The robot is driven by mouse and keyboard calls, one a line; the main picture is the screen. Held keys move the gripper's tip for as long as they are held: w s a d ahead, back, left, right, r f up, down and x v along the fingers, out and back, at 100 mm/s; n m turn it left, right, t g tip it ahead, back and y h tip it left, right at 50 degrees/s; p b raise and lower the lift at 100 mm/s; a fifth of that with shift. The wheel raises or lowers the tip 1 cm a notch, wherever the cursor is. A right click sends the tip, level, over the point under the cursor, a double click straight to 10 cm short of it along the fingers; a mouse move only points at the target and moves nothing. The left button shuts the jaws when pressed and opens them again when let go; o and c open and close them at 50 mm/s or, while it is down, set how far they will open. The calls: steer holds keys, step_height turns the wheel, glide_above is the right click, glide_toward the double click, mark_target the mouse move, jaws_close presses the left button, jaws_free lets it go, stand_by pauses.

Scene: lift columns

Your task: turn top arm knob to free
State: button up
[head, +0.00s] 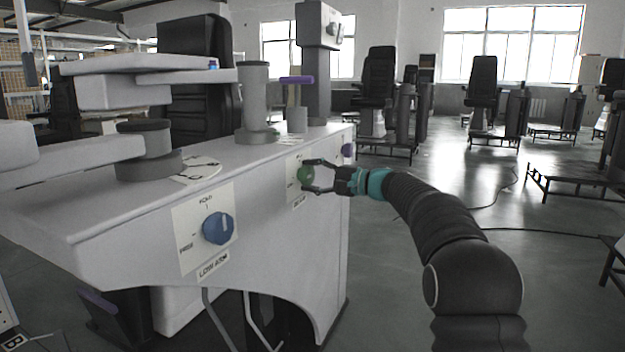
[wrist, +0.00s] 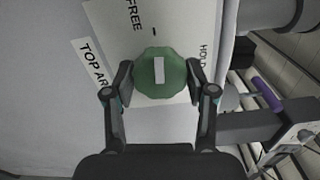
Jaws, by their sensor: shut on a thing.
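The top arm knob is a green knob (head: 305,175) on the side face of the grey machine in the head view. It also shows in the wrist view (wrist: 159,75), with a white mark on its face. Its plate (wrist: 120,30) carries the words FREE and HOLD, and a TOP ARM label (wrist: 92,62) is partly cut off by my gripper. My gripper (head: 318,176) is shut on the green knob, with one finger on each side of it in the wrist view (wrist: 160,84). The white mark points roughly toward a short dash on the plate, between FREE and HOLD.
A blue knob (head: 218,228) with a LOW ARM label (head: 213,266) sits nearer on the same face. A purple knob (head: 348,151) is beyond the green one. Grey columns and arms stand on top of the machine. Open floor (head: 420,165) lies to the right, with chairs farther back.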

steer(key=shift+n, duration=0.6)
steer(key=shift+a+f, duration=0.1)
steer(key=o, duration=1.1)
steer(key=shift+s, duration=0.1)
steer(key=shift+o, duration=0.2)
steer(key=shift+s+d, duration=0.1)
steer(key=shift+d, duration=0.5)
steer(key=v, duration=1.1)
